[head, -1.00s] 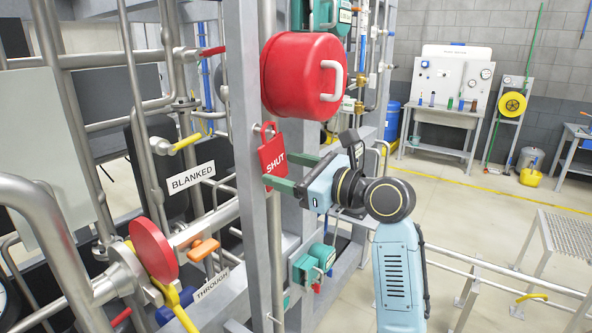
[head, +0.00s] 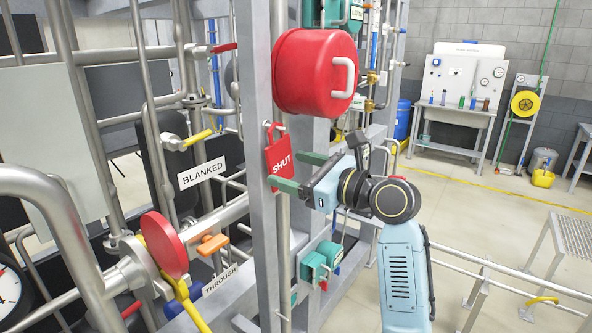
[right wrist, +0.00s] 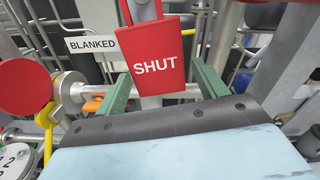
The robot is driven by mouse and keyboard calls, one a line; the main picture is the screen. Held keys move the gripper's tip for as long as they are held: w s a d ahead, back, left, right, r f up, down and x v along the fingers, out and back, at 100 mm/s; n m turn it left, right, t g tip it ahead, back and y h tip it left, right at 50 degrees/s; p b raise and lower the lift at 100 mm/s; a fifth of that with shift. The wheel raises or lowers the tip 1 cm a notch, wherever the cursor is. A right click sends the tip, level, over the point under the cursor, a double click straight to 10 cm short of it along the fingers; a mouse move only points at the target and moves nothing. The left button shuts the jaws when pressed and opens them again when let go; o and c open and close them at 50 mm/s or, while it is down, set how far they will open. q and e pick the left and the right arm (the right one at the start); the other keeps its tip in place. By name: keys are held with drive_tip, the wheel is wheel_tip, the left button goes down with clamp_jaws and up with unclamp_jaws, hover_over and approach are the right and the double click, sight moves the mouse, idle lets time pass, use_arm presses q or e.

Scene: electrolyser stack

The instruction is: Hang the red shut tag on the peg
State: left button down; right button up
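The red SHUT tag (head: 279,155) hangs upright, slightly tilted, on the grey frame post in the head view. Its top loop is at a small grey peg (head: 281,126) and appears to be around it. In the right wrist view the tag (right wrist: 157,58) faces me, with its top cut off. My right gripper (head: 290,171) is open just below and beside the tag. In the right wrist view its green fingers (right wrist: 164,86) stand left and right of the tag's lower part. A gap shows at the right finger. My left gripper is not in view.
A red drum with a white handle (head: 315,72) sits just above the tag. The steel post (head: 262,220) and pipes crowd the left side. A BLANKED sign (head: 202,173) and red disc (head: 164,245) are at left. Open floor (head: 480,215) lies to the right.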

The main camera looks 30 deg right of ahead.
drive_tip(key=o, duration=0.3)
drive_tip(key=b+v, duration=0.2)
drive_tip(key=v, duration=1.1)
drive_tip(key=shift+s, duration=0.2)
